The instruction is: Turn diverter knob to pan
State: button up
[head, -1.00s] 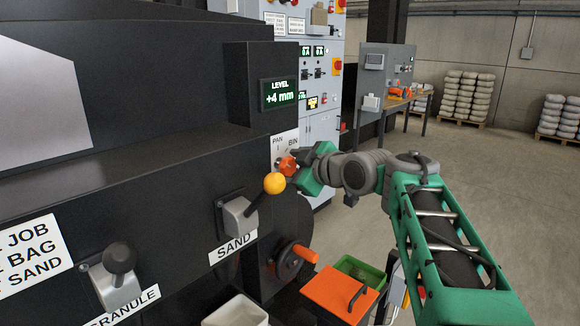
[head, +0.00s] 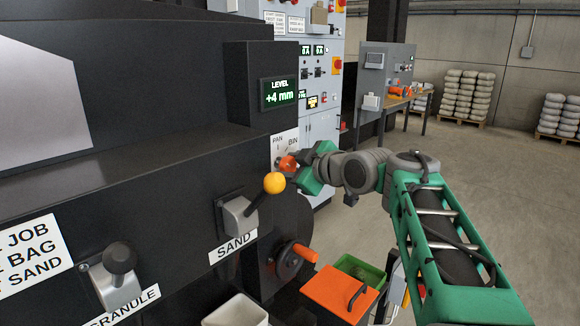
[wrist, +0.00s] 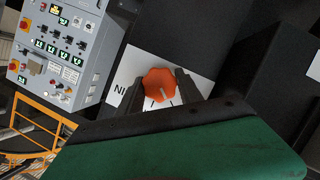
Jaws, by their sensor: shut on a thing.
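The orange diverter knob (head: 287,162) sits on a white plate (head: 284,142) marked PAN at left and BIN at right, on the dark machine's side. In the wrist view the knob (wrist: 158,83) is faceted with a pale pointer line; part of the BIN lettering shows beside it. My gripper (head: 294,164) reaches it from the right. In the wrist view my gripper (wrist: 158,90) has its two dark fingers on either side of the knob, shut on it. PAN is hidden in the wrist view, so I cannot tell exactly which mark the pointer meets.
A yellow-balled SAND lever (head: 274,183) stands close in front of the knob, left of my gripper. A black-balled GRANULE lever (head: 120,258) is further left. Below are an orange-handled wheel (head: 292,256) and an orange lid (head: 340,291). Open floor lies to the right.

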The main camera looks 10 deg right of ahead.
jog(key=m+p, duration=0.1)
jog(key=m+g+y+p, duration=0.1)
jog(key=p, duration=0.1)
jog(key=shift+d+r+m, duration=0.1)
jog(key=shift+r+m, duration=0.1)
jog(key=shift+m, duration=0.1)
jog(key=m+g+y+p, duration=0.1)
jog(key=p, duration=0.1)
jog(key=shift+m+p, duration=0.35)
jog(key=shift+m, duration=0.05)
jog(key=m+g+y+p, duration=0.1)
jog(key=m+p, duration=0.1)
jog(key=p, duration=0.1)
jog(key=shift+f+y, duration=0.15)
jog(key=shift+y, duration=0.15)
jog(key=o, duration=1.4)
jog(key=shift+c, duration=0.2)
